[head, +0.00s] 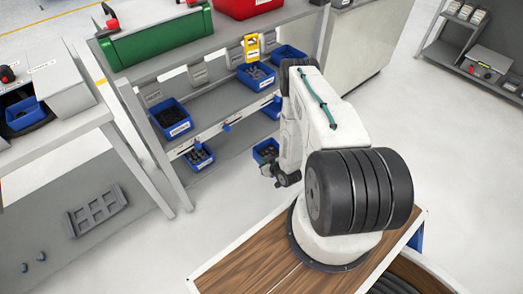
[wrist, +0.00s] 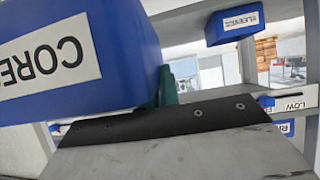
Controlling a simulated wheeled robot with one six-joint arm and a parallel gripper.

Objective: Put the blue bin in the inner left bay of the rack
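A blue bin (wrist: 75,60) with a white label reading "CORE" fills the upper left of the wrist view, very close to my gripper. My gripper's dark plate (wrist: 165,122) runs below it, and a small green piece (wrist: 168,85) sits at the bin's lower right edge. Both fingertips are not visible, so its grip is unclear. In the head view, a blue bin (head: 265,151) with dark contents shows just left of my arm, by the rack's lower level. The arm hides part of that area. The grey rack (head: 220,118) stands ahead with blue bins on its shelves.
Other blue bins stand on the rack: one at left (head: 171,117), one farther right (head: 255,75), one on the lower level (head: 199,157). A yellow item (head: 251,47) stands at the back. A green case (head: 155,38) lies on top. Clear floor is at right.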

